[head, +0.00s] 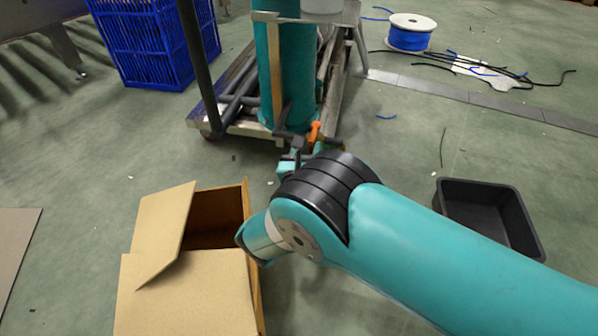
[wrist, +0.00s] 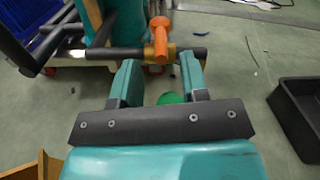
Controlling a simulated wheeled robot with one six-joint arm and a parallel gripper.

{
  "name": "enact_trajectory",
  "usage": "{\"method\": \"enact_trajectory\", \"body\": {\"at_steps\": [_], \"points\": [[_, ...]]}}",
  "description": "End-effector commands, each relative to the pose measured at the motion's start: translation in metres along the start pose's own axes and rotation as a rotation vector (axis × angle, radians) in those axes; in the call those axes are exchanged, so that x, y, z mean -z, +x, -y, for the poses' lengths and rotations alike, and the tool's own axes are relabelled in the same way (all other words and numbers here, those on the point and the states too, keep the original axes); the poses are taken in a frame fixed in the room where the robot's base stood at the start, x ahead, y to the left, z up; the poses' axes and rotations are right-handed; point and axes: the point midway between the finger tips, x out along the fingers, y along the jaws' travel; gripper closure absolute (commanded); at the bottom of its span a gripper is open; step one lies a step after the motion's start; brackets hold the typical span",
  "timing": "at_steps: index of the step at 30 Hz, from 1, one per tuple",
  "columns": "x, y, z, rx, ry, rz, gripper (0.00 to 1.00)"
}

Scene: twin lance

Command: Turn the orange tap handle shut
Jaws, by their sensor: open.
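The orange tap handle (wrist: 159,38) sits on a dark horizontal pipe (wrist: 185,53) with a brass-coloured fitting, in the upper middle of the wrist view. In the head view the orange handle (head: 315,132) shows just beyond my arm, at the foot of a teal column. My gripper (wrist: 160,75) is open, its two teal fingers apart and empty. In the wrist view the handle appears between and just beyond the fingertips. I cannot tell whether a finger touches the pipe. In the head view my gripper is mostly hidden behind my arm's black joint.
An open cardboard box (head: 190,290) stands at the lower left. A black tray (head: 490,212) lies on the floor at right. A wheeled cart (head: 235,105) carries the teal column (head: 288,70). A blue crate (head: 150,45) and a cable spool (head: 410,32) stand behind.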

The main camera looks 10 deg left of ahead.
Motion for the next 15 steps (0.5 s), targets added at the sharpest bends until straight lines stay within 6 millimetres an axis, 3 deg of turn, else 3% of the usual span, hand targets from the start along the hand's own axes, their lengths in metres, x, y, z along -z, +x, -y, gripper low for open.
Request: {"method": "enact_trajectory", "body": {"at_steps": [3, 15], "points": [[-0.007, -0.033, 0.001, -0.005, -0.005, -0.001, 0.59], [-0.009, -0.046, -0.003, 0.000, 0.000, 0.001, 0.59]]}}
